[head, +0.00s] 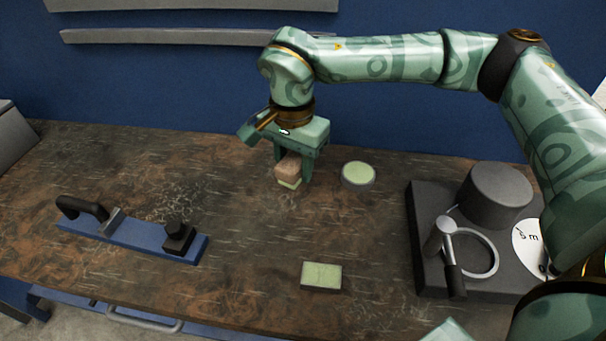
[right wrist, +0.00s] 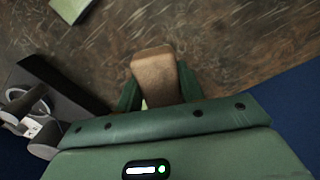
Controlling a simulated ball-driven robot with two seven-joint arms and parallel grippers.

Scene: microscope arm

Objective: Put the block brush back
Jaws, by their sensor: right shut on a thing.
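My right gripper (head: 290,176) is shut on the block brush (head: 287,165), a small brown wooden-looking block, at the back middle of the table. The brush also shows between the fingers in the right wrist view (right wrist: 155,76). A pale green patch shows just under the brush; I cannot tell if it is part of the brush or a separate pad, or whether the brush touches the table. A round green-topped pad (head: 358,173) lies just right of the gripper. A rectangular green-topped block (head: 321,276) lies near the front edge. My left gripper is not in view.
A blue plate (head: 130,240) with a dark handle and black knob lies at the left. A dark base (head: 425,225) with a grey cylinder (head: 495,193) and a ring with a lever stands at the right. A blue wall is behind.

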